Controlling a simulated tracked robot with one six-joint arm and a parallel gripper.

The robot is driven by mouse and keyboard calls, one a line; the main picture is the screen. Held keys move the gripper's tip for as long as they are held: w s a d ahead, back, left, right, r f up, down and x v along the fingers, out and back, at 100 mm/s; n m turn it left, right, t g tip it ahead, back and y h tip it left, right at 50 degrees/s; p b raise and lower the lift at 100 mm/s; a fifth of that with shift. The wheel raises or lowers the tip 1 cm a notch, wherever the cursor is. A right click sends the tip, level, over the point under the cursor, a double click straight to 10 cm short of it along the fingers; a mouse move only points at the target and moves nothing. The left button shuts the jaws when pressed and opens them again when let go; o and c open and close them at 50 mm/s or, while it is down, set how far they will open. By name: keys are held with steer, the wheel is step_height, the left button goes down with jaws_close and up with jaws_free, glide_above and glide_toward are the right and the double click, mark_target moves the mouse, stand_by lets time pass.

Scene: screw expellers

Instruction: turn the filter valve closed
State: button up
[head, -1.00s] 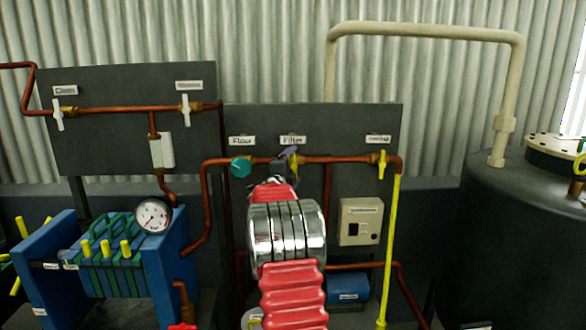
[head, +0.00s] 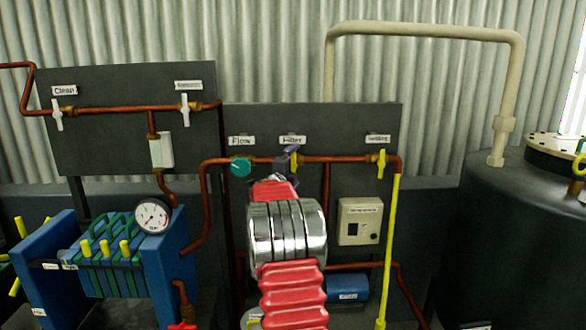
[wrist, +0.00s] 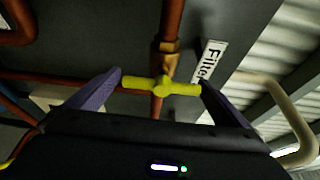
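The filter valve has a yellow T-shaped handle (wrist: 160,85) on a brass fitting (wrist: 168,55) in the copper pipe. In the wrist view the handle lies across the pipe, beside the "Filter" label (wrist: 207,62). My gripper (wrist: 162,80) is open, with one purple finger at each end of the handle. The finger tips are very close to the handle ends; I cannot tell whether they touch.
A teal knob (head: 241,167) under "Flow" is just left, and another yellow valve handle (head: 381,164) is to the right on the same pipe. A grey panel (head: 350,125) stands close behind. A dark tank (head: 510,230) stands at the right.

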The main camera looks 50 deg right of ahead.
steer(key=shift+a, duration=0.1)
steer(key=shift+a+r, duration=0.1)
steer(key=shift+a, duration=0.3)
steer(key=v, duration=1.3)
steer(key=shift+d, duration=0.1)
